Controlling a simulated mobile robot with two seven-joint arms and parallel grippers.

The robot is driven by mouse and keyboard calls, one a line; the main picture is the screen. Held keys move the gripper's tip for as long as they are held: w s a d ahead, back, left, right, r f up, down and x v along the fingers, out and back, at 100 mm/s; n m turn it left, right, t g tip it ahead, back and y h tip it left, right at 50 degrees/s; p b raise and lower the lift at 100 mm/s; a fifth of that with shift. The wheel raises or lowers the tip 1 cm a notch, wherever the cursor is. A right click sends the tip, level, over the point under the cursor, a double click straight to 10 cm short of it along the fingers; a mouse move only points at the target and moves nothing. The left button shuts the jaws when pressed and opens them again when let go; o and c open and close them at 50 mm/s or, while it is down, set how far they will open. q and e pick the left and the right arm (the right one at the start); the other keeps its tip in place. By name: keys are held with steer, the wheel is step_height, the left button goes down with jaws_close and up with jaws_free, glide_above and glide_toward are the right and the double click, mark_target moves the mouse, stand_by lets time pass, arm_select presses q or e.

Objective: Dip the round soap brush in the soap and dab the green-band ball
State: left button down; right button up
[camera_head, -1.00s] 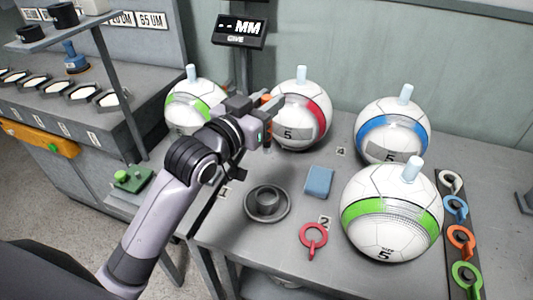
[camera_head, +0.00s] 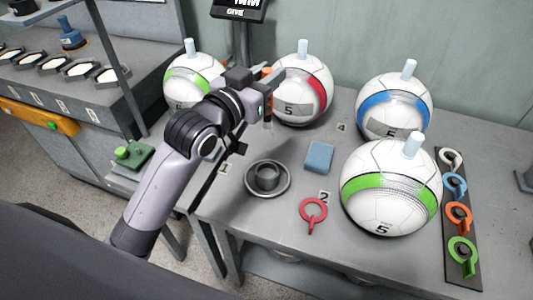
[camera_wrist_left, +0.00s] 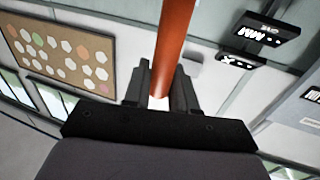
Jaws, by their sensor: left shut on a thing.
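My left gripper (camera_head: 268,84) is shut on an upright orange-handled tool, likely the round soap brush (camera_head: 267,113). Its orange handle (camera_wrist_left: 176,35) rises between the fingers in the left wrist view. The brush's lower end hangs above the table, behind a dark round cup on a saucer (camera_head: 267,178), apart from it. I cannot tell if the cup holds the soap. One green-band ball (camera_head: 390,188) sits at the front right. Another green-band ball (camera_head: 180,78) stands at the back left, partly behind my left arm. My right gripper is not in view.
A red-band ball (camera_head: 301,84) and a blue-band ball (camera_head: 394,104) stand at the back. A blue block (camera_head: 319,157) and a red ring (camera_head: 313,211) lie mid-table. A rack of coloured rings (camera_head: 459,215) is at right. A post carries the display (camera_head: 238,9).

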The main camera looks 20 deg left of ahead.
mark_target(265, 123)
arm_select(q)
steer(key=shift+w+f+p, duration=0.15)
steer(key=shift+f+p, duration=0.2)
steer(key=shift+p, duration=0.05)
step_height(265, 123, down, 7)
steer(key=p, duration=0.3)
steer(key=shift+r+p, duration=0.15)
steer(key=shift+p, duration=0.25)
steer(key=shift+f, duration=0.35)
steer(key=shift+s+f+b, duration=0.2)
steer(key=shift+f+b, duration=0.55)
steer(key=shift+f, duration=0.7)
step_height(265, 123, down, 7)
steer(key=b, duration=0.6)
steer(key=shift+f, duration=0.2)
steer(key=shift+r, duration=0.1)
